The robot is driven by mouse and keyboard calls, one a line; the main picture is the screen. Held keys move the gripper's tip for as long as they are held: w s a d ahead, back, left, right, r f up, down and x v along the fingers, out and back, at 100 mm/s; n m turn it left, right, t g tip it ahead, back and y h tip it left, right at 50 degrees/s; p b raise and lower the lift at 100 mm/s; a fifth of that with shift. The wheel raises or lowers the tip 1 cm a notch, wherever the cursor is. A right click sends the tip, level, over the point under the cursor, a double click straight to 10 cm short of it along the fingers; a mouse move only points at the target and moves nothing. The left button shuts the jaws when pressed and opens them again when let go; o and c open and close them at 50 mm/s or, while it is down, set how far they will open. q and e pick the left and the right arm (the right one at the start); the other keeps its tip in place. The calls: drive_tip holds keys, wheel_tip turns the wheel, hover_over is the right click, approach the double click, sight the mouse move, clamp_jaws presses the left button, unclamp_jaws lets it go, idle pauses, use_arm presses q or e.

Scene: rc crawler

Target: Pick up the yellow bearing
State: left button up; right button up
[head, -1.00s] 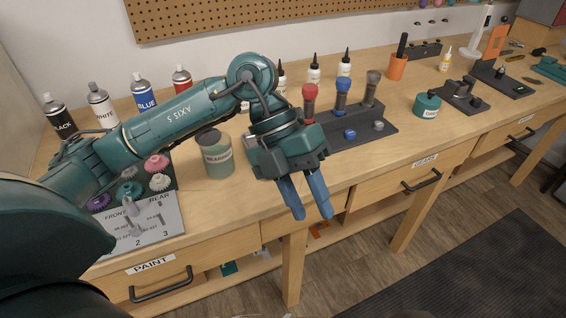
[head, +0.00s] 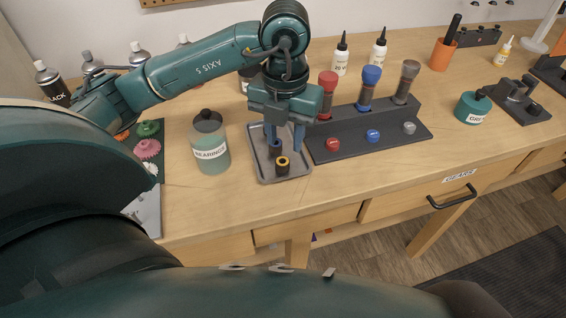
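The yellow bearing (head: 282,164), a small ring with a dark middle, rests in a shallow grey tray (head: 284,181) on the workbench. A second, blue-dark bearing (head: 275,148) lies behind it in the tray, partly hidden by a finger. My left gripper (head: 285,147) points down over the tray, its two blue fingers apart with nothing seen between them. The fingertips appear just behind the yellow bearing; their height above the tray is hard to tell. My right gripper is not in view.
A jar labelled BEARINGS (head: 210,148) stands left of the tray. A dark rack (head: 366,138) with red, blue and grey handled tools stands close on the right. Bottles stand behind. The bench front between tray and edge is clear.

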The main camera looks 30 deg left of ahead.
sight(283, 161)
use_arm(q)
drive_tip(key=f, duration=0.5)
drive_tip(key=shift+s+a+f+p, duration=0.1)
drive_tip(key=shift+s+f+p, duration=0.1)
drive_tip(key=shift+f+p, duration=0.2)
drive_tip(key=c, duration=0.8)
